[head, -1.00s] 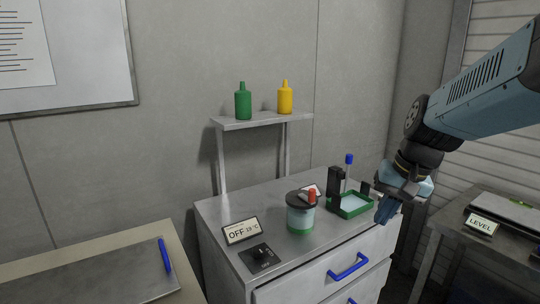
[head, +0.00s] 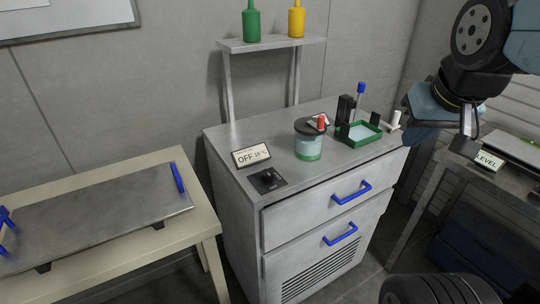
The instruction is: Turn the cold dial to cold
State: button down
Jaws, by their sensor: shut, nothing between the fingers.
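The cold dial (head: 267,180) is a small black knob on a dark square plate at the front left of the grey cabinet's top. Its exact pointing direction is too small to tell. Behind it stands a tilted display (head: 250,156) that reads OFF with a small temperature figure. My gripper (head: 468,122) is at the upper right, in the air beyond the cabinet's right side and well apart from the dial. It is shut and empty, its fingers partly hard to make out.
A table (head: 205,220) is at left, and a LEVEL sign (head: 489,160) at right.

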aim_at(267, 174)
jog(key=z, duration=0.1)
jog(key=k, duration=1.25)
jog(key=u, duration=0.6)
jog(key=i, duration=1)
jog(key=z, duration=0.05)
